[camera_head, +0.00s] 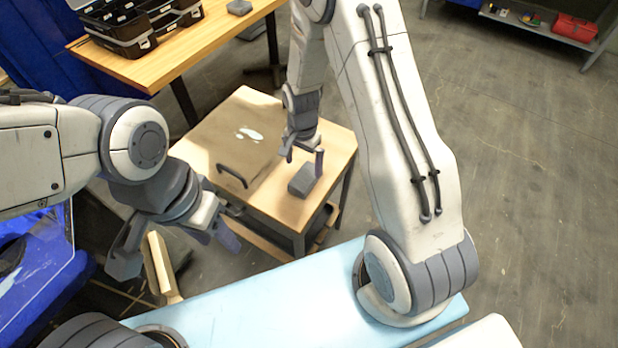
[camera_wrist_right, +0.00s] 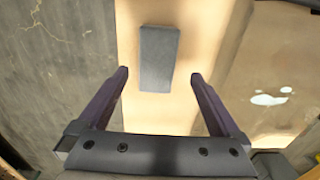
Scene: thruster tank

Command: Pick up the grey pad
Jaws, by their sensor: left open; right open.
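The grey pad (camera_head: 303,181) is a small dark block lying flat on the small wooden table (camera_head: 333,139), near its right edge. My right gripper (camera_head: 304,158) is open and empty just above and behind the pad in the head view. In the right wrist view the pad (camera_wrist_right: 158,58) lies ahead of the two fingers (camera_wrist_right: 158,82), roughly midway between them and not gripped. My left gripper (camera_head: 176,245) is open and empty, well to the left of the small table and apart from the pad.
A brown case (camera_head: 228,148) with a black handle lies on the small table beside the pad; a light patch shows on it. A higher wooden table (camera_head: 190,62) holds a black toolbox (camera_head: 135,22). A pale blue surface (camera_head: 270,305) is in front. Grey floor is open at right.

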